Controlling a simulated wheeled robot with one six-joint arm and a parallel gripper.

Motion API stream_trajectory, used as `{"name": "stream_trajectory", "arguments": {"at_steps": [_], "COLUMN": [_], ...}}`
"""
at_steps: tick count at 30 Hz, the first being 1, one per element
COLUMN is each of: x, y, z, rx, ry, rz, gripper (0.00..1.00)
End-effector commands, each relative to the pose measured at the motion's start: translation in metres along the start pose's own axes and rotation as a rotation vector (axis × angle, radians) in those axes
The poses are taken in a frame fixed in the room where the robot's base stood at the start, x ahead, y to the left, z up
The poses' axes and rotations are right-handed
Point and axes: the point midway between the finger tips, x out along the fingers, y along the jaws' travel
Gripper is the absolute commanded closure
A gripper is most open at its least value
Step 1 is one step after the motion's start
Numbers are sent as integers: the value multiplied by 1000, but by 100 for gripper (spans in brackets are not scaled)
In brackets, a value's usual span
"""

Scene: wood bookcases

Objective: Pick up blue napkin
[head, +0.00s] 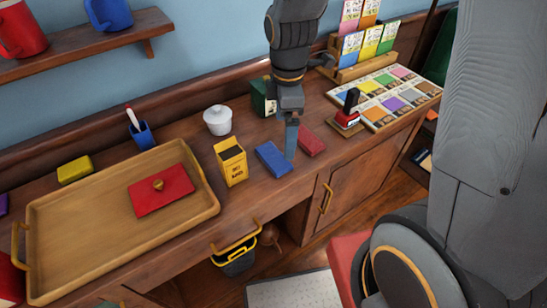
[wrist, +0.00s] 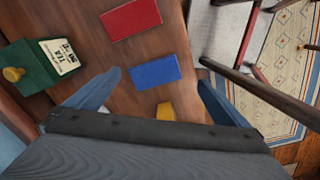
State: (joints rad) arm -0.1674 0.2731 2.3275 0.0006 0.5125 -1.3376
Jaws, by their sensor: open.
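The blue napkin (head: 272,159) lies flat on the wooden counter, between a yellow box and a red napkin-like block. In the wrist view the blue napkin (wrist: 155,72) is ahead of my fingers, slightly left of the middle of the gap between them. My gripper (head: 289,150) points down over the counter, close to the blue napkin's right end. In the wrist view my gripper (wrist: 160,84) has its two blue-grey fingers spread wide, with nothing held. Whether a fingertip touches the counter I cannot tell.
The red block (head: 311,141) lies just right of the blue napkin, and the yellow box (head: 231,161) stands left. A wooden tray (head: 90,234) fills the left.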

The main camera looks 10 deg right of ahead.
Motion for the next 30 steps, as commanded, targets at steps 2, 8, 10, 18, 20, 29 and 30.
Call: {"name": "stream_trajectory", "arguments": {"at_steps": [2, 8, 10, 18, 20, 29, 30], "x": [7, 16, 18, 39, 43, 69, 73], "y": [6, 14, 15, 14, 14, 11, 11], "z": [-9, -21, -23, -23, -23, -22, -22], "rx": [-157, -411, -448, -467, -466, -465, -465], "ry": [-2, -1, -1, 0, 0, -1, -1], "rz": [-11, -26, -29, -33, -31, -34, -33], "gripper": [0, 0, 0, 0, 0, 0, 0]}}
